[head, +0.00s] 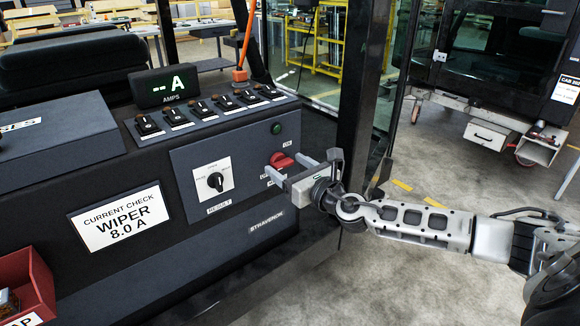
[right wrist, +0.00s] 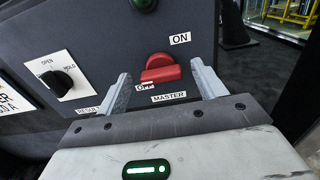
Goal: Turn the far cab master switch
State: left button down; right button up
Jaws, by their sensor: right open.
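The red master switch (head: 281,160) sits on the dark sloped control panel (head: 235,165). In the right wrist view the switch (right wrist: 160,70) has its red handle lying roughly level. The ON label (right wrist: 180,39) is above it, the OFF label (right wrist: 145,86) at its lower left, partly covered, and the MASTER label (right wrist: 169,97) below. My right gripper (head: 290,167) is open in front of the switch, with one finger on either side. A gap shows between each finger and the red handle; the depth is hard to tell. My left gripper is not in view.
A black selector knob (head: 216,181) is left of the switch, a dark green lamp (head: 276,128) above it. Several rocker switches (head: 206,110) line the ledge below the AMPS display (head: 165,86). A black post (head: 364,90) stands right of the panel. Another cab (head: 490,60) is behind.

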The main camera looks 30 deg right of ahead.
jog(key=shift+c, duration=0.2)
jog(key=c, duration=0.9)
jog(key=shift+f+m, duration=0.1)
jog(key=shift+m, duration=0.3)
jog(key=m+b, duration=0.1)
jog(key=m, duration=0.2)
jog(key=m+b, duration=0.1)
jog(key=m, duration=0.4)
jog(key=shift+d, duration=0.2)
jog(key=m, duration=0.5)
jog(key=shift+p, duration=0.3)
jog(key=m+p, duration=0.1)
jog(key=m, duration=0.3)
jog(key=shift+d+f, duration=0.1)
jog(key=shift+m, duration=0.3)
